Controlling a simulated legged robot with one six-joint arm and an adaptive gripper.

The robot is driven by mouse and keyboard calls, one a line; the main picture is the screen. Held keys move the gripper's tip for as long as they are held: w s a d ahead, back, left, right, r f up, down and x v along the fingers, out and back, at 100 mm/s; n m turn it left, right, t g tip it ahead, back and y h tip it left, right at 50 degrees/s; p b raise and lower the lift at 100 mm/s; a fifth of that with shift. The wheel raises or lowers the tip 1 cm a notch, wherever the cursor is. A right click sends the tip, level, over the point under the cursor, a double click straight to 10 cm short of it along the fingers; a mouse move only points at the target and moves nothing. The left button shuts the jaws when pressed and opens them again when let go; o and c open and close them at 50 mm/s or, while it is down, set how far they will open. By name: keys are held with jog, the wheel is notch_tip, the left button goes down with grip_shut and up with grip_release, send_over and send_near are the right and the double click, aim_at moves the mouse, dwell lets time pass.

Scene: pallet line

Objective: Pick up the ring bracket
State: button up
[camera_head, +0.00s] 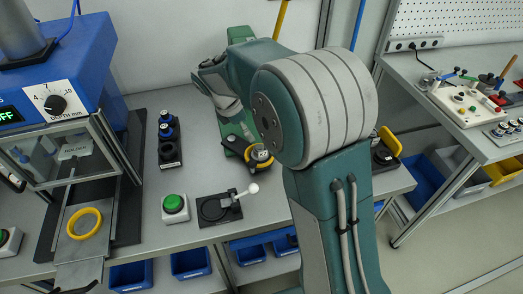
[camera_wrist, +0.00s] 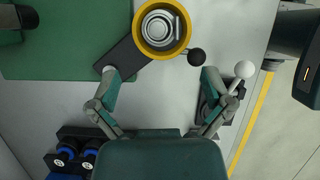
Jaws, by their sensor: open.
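A yellow ring around a round grey metal part, likely the ring bracket (camera_wrist: 146,28), sits on a dark bar-shaped fixture (camera_wrist: 125,62) in the wrist view. In the head view this ring (camera_head: 253,161) is partly hidden by my arm. A second yellow ring (camera_head: 84,223) lies flat on the sliding plate of the blue machine; I cannot tell for certain which the task names. My gripper (camera_wrist: 159,76) is open and empty. Its fingertips are spread wide, short of the first ring in the wrist view, with no visible contact.
A black ball knob (camera_wrist: 196,58) is beside the ring. A clamp with a white ball handle (camera_head: 252,188) and a green button (camera_head: 173,204) stand nearer the bench front. Blue-capped parts (camera_head: 166,131) stand in a black rack. The blue machine (camera_head: 72,68) stands at left.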

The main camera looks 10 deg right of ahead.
aim_at(257, 148)
jog(key=f, duration=0.4)
jog(key=shift+w+d+f, duration=0.15)
jog(key=shift+d+f, duration=0.15)
jog(key=shift+f, duration=0.1)
jog(key=x, duration=0.2)
jog(key=d+x, duration=0.1)
jog(key=x, duration=0.2)
jog(key=shift+d, duration=0.15)
jog(key=shift+f, duration=0.4)
jog(key=c, duration=1.3)
